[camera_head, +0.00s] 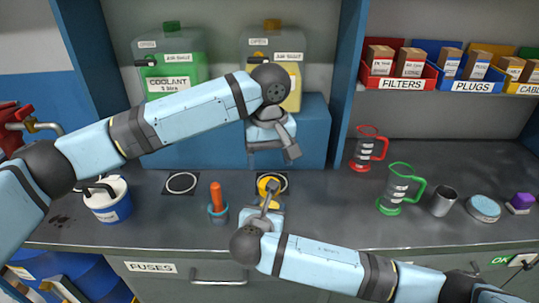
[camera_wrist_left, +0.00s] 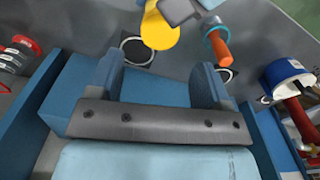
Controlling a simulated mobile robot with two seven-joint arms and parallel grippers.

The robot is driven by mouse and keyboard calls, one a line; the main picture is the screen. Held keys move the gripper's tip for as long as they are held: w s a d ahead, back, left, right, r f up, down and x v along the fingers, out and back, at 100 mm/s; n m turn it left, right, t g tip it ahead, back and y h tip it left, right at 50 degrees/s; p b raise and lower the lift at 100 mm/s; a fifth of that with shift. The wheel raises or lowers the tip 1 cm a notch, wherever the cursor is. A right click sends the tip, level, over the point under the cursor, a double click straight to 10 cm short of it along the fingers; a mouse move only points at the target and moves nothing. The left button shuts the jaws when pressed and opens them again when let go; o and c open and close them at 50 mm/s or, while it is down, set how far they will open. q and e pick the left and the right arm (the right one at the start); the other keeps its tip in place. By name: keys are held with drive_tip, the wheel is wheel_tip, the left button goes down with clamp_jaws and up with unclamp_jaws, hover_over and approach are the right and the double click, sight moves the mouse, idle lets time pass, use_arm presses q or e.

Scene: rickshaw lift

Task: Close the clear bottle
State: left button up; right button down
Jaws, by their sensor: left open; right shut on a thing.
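No bottle shows that I can surely call the clear bottle. A greyish see-through container (camera_head: 291,70) with a yellow label and an orange top stands at the back, partly hidden by my left arm. My left gripper (camera_head: 276,150) is open and empty in front of the blue step, below that container. My right gripper (camera_head: 269,196) is shut on a yellow round piece (camera_head: 266,181) at the right ring-marked pad. The yellow piece also shows in the left wrist view (camera_wrist_left: 160,30), beyond the left gripper's open fingers (camera_wrist_left: 158,72).
A green coolant container (camera_head: 178,72) stands at the back left. The blue step (camera_head: 310,120) fills the bench's back. An orange-handled tool (camera_head: 216,200) stands left of the yellow piece. Red (camera_head: 364,150) and green-trimmed jugs (camera_head: 396,188) stand at right. The left ring pad (camera_head: 181,183) is empty.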

use_arm(q)
drive_tip(key=shift+r+n, duration=0.55)
drive_tip(key=shift+n, duration=0.55)
hover_over(270, 205)
drive_tip(key=w, duration=0.3)
drive_tip(key=shift+s+f, duration=0.15)
drive_tip(key=shift+f, duration=3.85)
drive_tip(key=shift+c, duration=0.4)
drive_tip(key=c, duration=0.9)
drive_tip(key=shift+o, duration=0.2)
drive_tip(key=m, duration=0.6)
drive_tip(key=shift+m, duration=0.3)
